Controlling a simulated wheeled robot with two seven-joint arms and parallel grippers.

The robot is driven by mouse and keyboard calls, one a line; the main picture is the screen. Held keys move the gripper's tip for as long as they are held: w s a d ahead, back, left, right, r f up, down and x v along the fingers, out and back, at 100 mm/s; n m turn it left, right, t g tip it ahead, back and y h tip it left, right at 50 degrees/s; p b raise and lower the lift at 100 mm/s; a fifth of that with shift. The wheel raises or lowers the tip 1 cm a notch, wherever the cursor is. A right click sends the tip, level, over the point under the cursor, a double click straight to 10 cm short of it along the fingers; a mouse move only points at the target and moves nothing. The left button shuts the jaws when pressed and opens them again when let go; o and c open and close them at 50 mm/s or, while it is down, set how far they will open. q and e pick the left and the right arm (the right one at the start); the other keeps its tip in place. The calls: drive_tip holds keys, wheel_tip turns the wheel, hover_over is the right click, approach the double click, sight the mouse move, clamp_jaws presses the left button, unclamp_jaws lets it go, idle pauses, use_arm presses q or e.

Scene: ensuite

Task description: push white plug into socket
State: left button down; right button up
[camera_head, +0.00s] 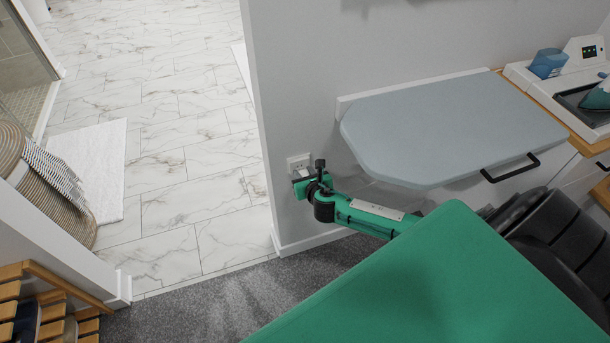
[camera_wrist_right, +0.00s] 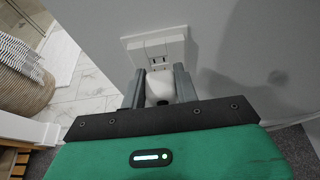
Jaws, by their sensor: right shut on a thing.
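The white wall socket (camera_head: 299,161) is low on the grey wall, near the wall's corner. It also shows at the top of the right wrist view (camera_wrist_right: 157,46), with dark slots visible on its face. My right gripper (camera_head: 303,180) is at the socket, its fingers pointing to the wall. In the right wrist view its two grey fingers (camera_wrist_right: 159,78) are shut on the white plug (camera_wrist_right: 160,88), just in front of the socket's lower part. I cannot tell whether the plug touches the socket. The plug is hidden by the gripper in the head view. My left gripper is not in view.
A grey-blue ironing board (camera_head: 455,125) juts from the wall above and right of my right gripper. A counter (camera_head: 560,85) with an iron (camera_head: 598,95) is at far right. A woven basket (camera_head: 60,190) stands at left.

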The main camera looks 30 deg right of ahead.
drive_tip(key=shift+w+d, duration=0.15)
drive_tip(key=shift+w, duration=0.5)
drive_tip(key=o, duration=1.2)
drive_tip(key=shift+w+r, duration=0.1)
drive_tip(key=shift+r, duration=0.05)
drive_tip(key=shift+c, duration=0.2)
drive_tip(key=shift+d, duration=0.1)
drive_tip(key=shift+d+r, duration=0.1)
drive_tip(key=shift+d, duration=0.05)
drive_tip(key=shift+s+r, duration=0.1)
drive_tip(key=shift+s, duration=0.3)
drive_tip(key=a+v, duration=0.1)
drive_tip(key=v, duration=1.2)
drive_tip(key=shift+f+p, duration=0.2)
drive_tip(key=shift+p, duration=0.25)
drive_tip(key=shift+s+a, duration=0.1)
drive_tip(key=shift+s, duration=0.05)
